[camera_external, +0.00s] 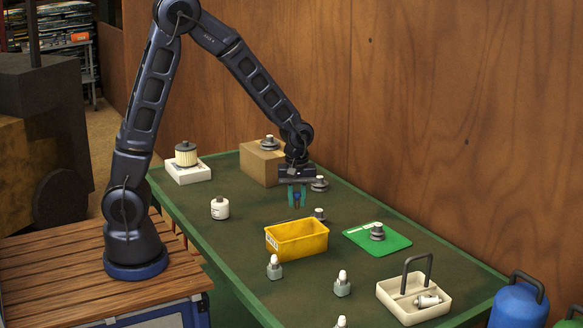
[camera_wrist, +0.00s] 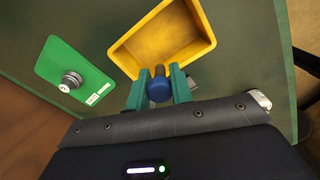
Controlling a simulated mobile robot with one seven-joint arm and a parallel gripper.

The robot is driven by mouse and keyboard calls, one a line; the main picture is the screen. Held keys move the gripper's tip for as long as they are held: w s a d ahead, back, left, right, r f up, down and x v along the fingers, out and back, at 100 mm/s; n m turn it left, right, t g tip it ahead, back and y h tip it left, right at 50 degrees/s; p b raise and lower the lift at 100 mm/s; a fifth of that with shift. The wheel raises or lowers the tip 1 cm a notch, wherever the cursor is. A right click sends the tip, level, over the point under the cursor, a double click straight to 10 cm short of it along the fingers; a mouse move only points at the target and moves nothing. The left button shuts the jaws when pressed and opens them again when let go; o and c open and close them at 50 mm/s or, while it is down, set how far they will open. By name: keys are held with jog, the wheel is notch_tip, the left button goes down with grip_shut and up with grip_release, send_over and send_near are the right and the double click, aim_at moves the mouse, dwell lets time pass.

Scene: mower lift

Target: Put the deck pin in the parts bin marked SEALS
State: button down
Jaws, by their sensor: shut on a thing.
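My gripper (camera_external: 297,195) points down above the green table, behind the yellow bin. Its teal fingers are shut on a pin with a blue head and a dark shank, which I take as the deck pin (camera_wrist: 159,90). The yellow parts bin (camera_external: 297,241) stands on the table with a white label on its left end; I cannot read the label surely. In the wrist view the bin (camera_wrist: 201,43) lies just beyond the fingertips, and its visible floor is empty. The pin's shank overlaps the bin's near edge in that view.
A green mat (camera_external: 362,239) with a grey knob-like part lies right of the bin. A white handled caddy (camera_external: 413,297) stands at front right. Spark plugs (camera_external: 274,267) stand before the bin, a white can (camera_external: 220,208) to its left. A cardboard box (camera_external: 261,164) is behind.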

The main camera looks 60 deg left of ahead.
notch_tip(320, 180, down, 14)
jog(key=shift+r, duration=0.1)
dwell(0.5)
jog(key=c, duration=1.2)
grip_release()
jog(key=shift+f, duration=0.2)
jog(key=shift+c, duration=0.2)
jog(key=shift+r, duration=0.1)
notch_tip(320, 180, up, 12)
jog(key=shift+r, duration=0.1)
jog(key=s+a+r+m+t, duration=0.2)
jog(key=s+a+r+m, duration=0.2)
jog(key=s+r, duration=0.55)
jog(key=s+a+r+m+t, duration=0.1)
jog(key=s+a+r+m, duration=0.5)
jog(key=r, duration=0.7)
jog(key=s+r+m+t, duration=0.1)
jog(key=s+r+m, duration=0.1)
jog(key=s, duration=0.8)
jog(key=shift+r+m+t, duration=0.3)
jog(key=shift+r, duration=0.3)
